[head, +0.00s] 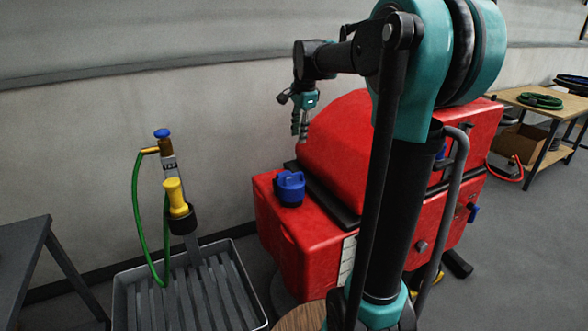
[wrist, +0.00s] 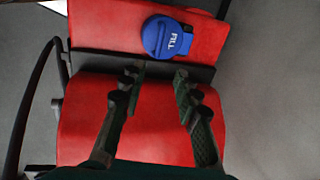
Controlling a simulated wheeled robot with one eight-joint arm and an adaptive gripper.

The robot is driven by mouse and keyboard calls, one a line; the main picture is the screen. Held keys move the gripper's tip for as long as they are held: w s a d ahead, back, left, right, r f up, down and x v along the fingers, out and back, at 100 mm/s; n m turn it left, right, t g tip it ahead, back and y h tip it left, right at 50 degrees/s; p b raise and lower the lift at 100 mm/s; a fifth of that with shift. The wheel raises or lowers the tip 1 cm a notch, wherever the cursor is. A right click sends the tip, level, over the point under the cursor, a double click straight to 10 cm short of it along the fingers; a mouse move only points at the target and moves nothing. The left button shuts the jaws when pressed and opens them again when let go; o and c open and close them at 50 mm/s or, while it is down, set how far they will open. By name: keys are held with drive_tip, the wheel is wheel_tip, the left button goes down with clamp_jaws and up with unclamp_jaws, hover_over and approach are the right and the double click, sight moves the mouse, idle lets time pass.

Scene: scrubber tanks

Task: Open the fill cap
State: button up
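The blue fill cap (head: 290,187) sits on the flat top of the red scrubber tank (head: 275,222), at its left end. In the wrist view the cap (wrist: 167,37) is round, lettered FILL, and looks closed. My gripper (head: 299,136) hangs above the red machine, higher than the cap and apart from it. In the wrist view my gripper (wrist: 157,72) has its two fingers spread with nothing between them. The fingertips point toward the cap and appear just short of it in the picture.
A dark table (head: 25,250) is at far left. A wooden table (head: 530,100) with coiled hoses stands at right. The wall is close behind.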

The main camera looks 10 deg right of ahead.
sight(294, 174)
drive_tip(key=w+f, duration=0.1)
drive_tip(key=f, duration=0.4)
drive_tip(key=w+f, duration=0.1)
drive_tip(key=f, duration=0.4)
drive_tip(key=w+a+f, duration=0.1)
drive_tip(key=f, duration=0.4)
drive_tip(key=shift+f, duration=0.4)
clamp_jaws()
